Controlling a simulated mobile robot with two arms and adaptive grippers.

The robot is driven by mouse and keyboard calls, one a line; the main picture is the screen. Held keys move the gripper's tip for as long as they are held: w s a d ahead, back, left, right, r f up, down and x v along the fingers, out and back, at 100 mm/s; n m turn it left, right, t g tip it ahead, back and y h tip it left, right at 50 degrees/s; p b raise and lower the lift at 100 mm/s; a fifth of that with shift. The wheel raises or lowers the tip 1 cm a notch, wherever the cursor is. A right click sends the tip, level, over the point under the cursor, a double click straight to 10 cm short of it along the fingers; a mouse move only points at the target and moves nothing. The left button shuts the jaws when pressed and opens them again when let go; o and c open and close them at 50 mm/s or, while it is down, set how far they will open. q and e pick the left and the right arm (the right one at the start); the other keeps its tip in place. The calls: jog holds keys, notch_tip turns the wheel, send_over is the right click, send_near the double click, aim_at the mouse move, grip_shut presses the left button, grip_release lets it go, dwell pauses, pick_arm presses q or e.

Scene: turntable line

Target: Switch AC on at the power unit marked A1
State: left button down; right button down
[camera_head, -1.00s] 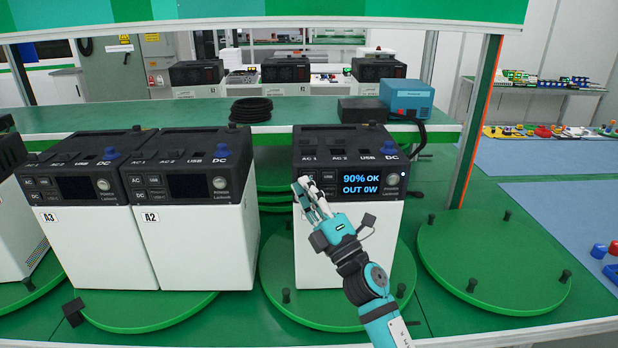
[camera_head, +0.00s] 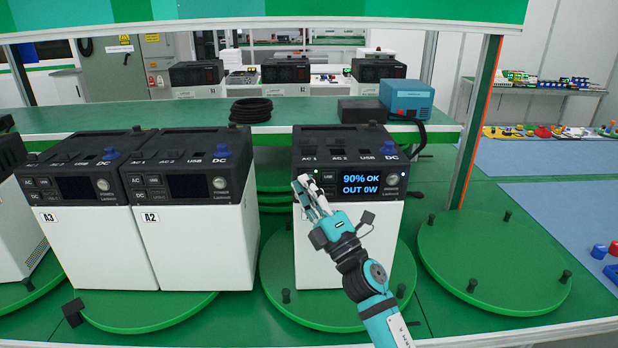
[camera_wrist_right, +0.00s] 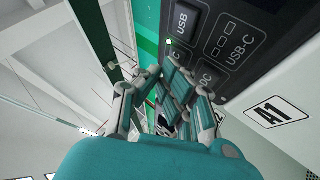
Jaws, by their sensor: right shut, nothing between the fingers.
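The A1 power unit (camera_head: 322,248) stands upright on a green turntable, white below and black on top. Its screen (camera_head: 360,187) is lit and reads "90% OK" and "OUT 0W". My right gripper (camera_head: 303,187) is shut and empty, its fingertips at the left of the front panel, over the AC button area. The fingers hide the AC button; I cannot tell whether they touch it. A small green light (camera_head: 316,171) glows beside them. The right wrist view shows that light (camera_wrist_right: 168,42) near the USB button (camera_wrist_right: 184,20), and the A1 label (camera_wrist_right: 278,112). My left gripper is out of view.
Units A2 (camera_head: 200,240) and A3 (camera_head: 85,245) stand to the left with dark screens. An empty green turntable (camera_head: 495,262) is at the right. Behind are a shelf with a black cable coil (camera_head: 250,110) and a blue box (camera_head: 407,97).

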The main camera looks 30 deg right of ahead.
jog(key=shift+s+a, duration=0.1)
jog(key=shift+s, duration=0.05)
jog(key=shift+s+a, duration=0.3)
jog(key=shift+s, duration=0.2)
dwell(0.3)
jog(key=s+a, duration=0.1)
jog(key=s, duration=0.1)
jog(key=s+a, duration=0.1)
jog(key=s, duration=0.1)
jog(key=shift+s+a+p, duration=0.1)
jog(key=shift+a+p, duration=0.2)
jog(key=shift+p, duration=0.05)
dwell(0.6)
